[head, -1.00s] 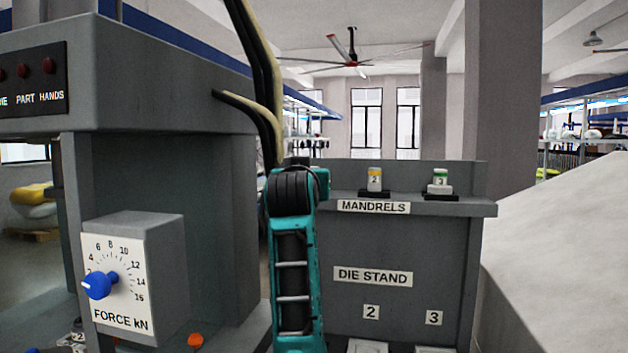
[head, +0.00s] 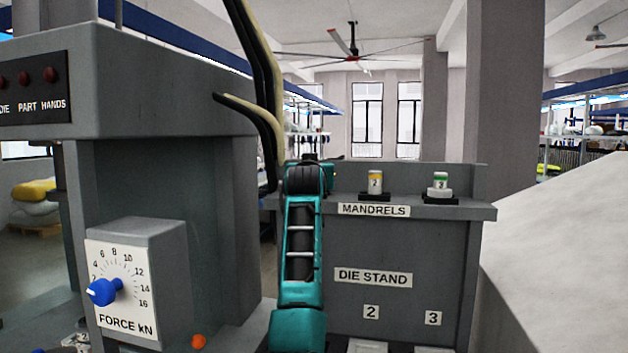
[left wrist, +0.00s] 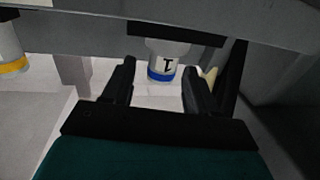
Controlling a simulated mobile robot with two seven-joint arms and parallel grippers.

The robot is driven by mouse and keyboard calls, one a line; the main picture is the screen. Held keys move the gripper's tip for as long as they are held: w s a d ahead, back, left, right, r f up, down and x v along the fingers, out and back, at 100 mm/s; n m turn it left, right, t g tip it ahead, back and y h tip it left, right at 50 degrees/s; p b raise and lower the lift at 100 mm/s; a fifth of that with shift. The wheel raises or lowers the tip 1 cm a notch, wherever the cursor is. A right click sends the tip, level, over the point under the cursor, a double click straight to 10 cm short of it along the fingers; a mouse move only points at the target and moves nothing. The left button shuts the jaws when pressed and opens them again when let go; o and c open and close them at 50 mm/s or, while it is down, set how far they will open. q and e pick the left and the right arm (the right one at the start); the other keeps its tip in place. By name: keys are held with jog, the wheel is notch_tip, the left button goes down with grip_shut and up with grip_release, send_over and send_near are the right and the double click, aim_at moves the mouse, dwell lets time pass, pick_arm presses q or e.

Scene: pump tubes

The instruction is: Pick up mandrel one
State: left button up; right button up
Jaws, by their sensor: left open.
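Mandrel one (left wrist: 163,62), pale with a blue band and the mark 1, hangs in the upper middle of the left wrist view, where the shelf appears upside down. In the head view it is hidden behind my left arm. My left gripper (left wrist: 159,76) is open, one finger on each side of the mandrel in that picture. A gap shows between it and each finger, and I cannot tell how deep it sits between them. The gripper's jaws are hidden in the head view. My right gripper is not in view.
Mandrel two (head: 375,182), yellow-banded, and mandrel three (head: 440,185), green-banded, stand on the MANDRELS shelf (head: 462,210) to the right. Mandrel two also shows in the left wrist view (left wrist: 12,62). The grey press (head: 150,95) with its force dial (head: 103,291) stands close on the left.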

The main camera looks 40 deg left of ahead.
pick_arm(q)
jog(key=shift+w+a, duration=0.4)
jog(key=shift+w, duration=0.1)
grip_shut()
